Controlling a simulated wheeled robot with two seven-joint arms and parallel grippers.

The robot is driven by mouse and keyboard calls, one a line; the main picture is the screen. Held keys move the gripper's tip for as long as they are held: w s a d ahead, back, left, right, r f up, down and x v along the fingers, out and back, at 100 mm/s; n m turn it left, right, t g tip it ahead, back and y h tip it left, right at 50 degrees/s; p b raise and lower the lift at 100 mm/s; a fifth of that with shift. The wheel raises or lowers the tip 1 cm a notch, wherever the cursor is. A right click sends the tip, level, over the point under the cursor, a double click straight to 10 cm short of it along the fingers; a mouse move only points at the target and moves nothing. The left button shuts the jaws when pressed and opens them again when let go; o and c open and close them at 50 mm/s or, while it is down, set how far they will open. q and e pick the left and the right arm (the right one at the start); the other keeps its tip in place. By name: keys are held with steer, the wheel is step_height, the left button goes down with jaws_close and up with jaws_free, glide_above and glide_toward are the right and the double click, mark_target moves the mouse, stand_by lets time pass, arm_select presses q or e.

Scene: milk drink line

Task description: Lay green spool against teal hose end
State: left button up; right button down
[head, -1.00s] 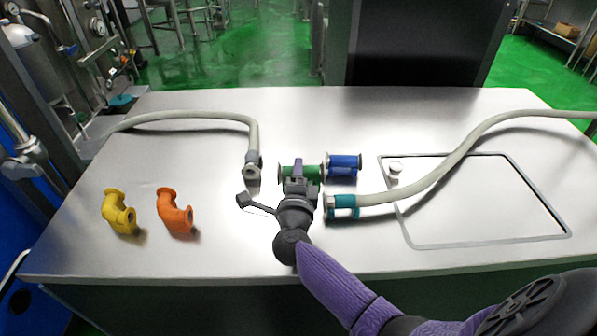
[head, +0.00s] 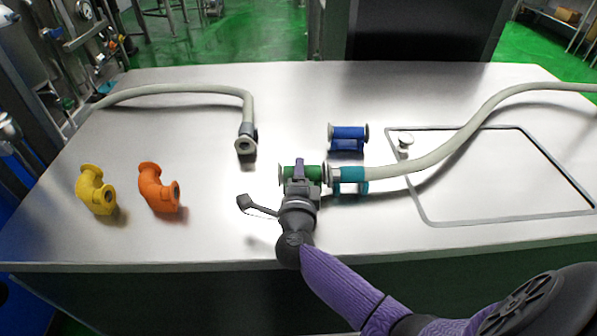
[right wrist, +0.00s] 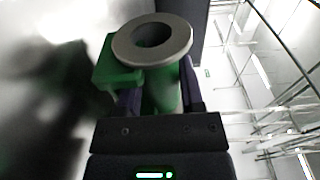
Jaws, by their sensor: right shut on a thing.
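The green spool (head: 312,173) has pale flanges at its ends and lies sideways in my right gripper (head: 300,178), which is shut on it. In the right wrist view the green spool (right wrist: 152,45) sits between the fingers (right wrist: 160,95) with one open flange facing the camera. The teal hose end (head: 350,174) is to the right of the spool, at about the same height in the picture. The spool's right flange is at the hose end's flange; I cannot tell whether they touch. My left gripper is not in view.
A blue spool (head: 348,133) stands behind the hose end. A grey-ended hose (head: 246,140) lies at back left. Yellow (head: 95,189) and orange (head: 158,187) elbows lie on the left of the steel table (head: 215,215). A small white cap (head: 406,140) is at right.

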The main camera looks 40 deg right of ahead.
steer(key=shift+f, duration=0.2)
steer(key=shift+f, duration=0.1)
steer(key=shift+f+b, duration=0.15)
steer(key=shift+b, duration=0.15)
steer(key=shift+c, duration=0.7)
jaws_free()
steer(key=shift+s+a, duration=0.1)
steer(key=shift+s, duration=0.05)
steer(key=p+v, duration=0.3)
steer(key=v, duration=0.6)
steer(key=shift+s+a, duration=0.25)
